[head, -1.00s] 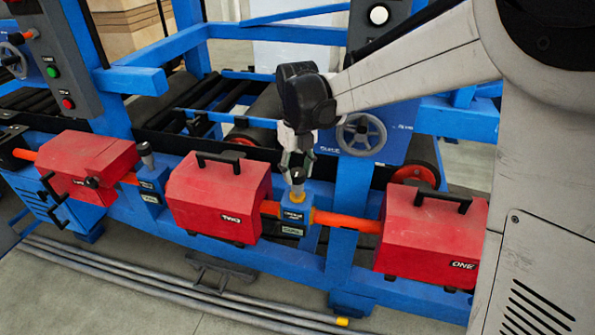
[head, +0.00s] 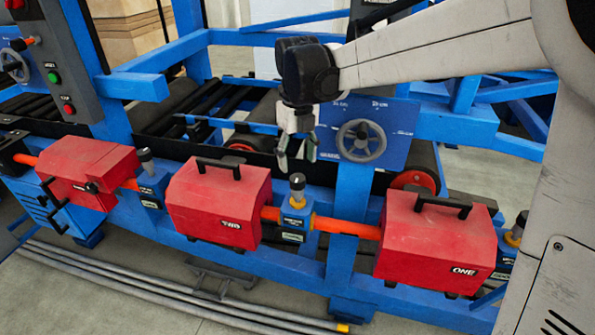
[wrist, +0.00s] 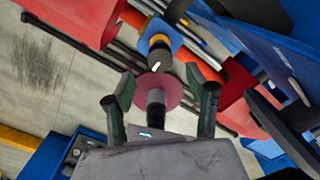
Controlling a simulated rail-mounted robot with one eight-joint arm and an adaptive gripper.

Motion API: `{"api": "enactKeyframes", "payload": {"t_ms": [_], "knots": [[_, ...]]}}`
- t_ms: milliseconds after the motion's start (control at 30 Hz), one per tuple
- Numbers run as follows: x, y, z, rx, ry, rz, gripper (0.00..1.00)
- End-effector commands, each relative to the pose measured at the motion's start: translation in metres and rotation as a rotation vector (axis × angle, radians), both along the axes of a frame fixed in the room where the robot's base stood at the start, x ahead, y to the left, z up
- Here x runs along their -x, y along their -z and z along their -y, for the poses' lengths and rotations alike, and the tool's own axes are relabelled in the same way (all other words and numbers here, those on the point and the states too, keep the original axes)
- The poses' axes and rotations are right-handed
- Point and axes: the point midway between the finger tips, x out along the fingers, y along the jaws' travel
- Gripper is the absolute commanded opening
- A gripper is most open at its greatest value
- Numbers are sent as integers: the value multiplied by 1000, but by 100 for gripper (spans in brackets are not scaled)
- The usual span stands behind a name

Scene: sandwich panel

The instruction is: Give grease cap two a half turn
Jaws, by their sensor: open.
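A dark grease cap (head: 297,181) with a yellow collar stands upright on a blue block between the red boxes marked TWO and ONE. Its label is too small to read. My gripper (head: 297,156) is above this cap, fingers pointing down, open and empty, with a small gap to the cap. In the wrist view, the cap (wrist: 159,53) shows its yellow collar and a white mark beyond the open fingertips (wrist: 165,84). A pinkish disc and dark cylinder appear between the fingers; I cannot tell what they belong to. Similar caps stand at left (head: 146,160) and far right (head: 517,228).
Red box TWO (head: 218,205) and red box ONE (head: 437,240) have raised black handles either side of the cap. An orange shaft (head: 345,228) runs between them. A grey handwheel (head: 361,140) on a blue panel stands close right of my gripper.

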Motion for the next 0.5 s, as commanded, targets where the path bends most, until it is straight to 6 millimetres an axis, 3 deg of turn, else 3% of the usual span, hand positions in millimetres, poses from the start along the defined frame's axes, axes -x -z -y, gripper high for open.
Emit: {"api": "enactKeyframes", "payload": {"t_ms": [200, 500], "knots": [[0, -39, 0, 0, 0, 0, 52], [0, -59, 0, 0, 0, 0, 52]]}}
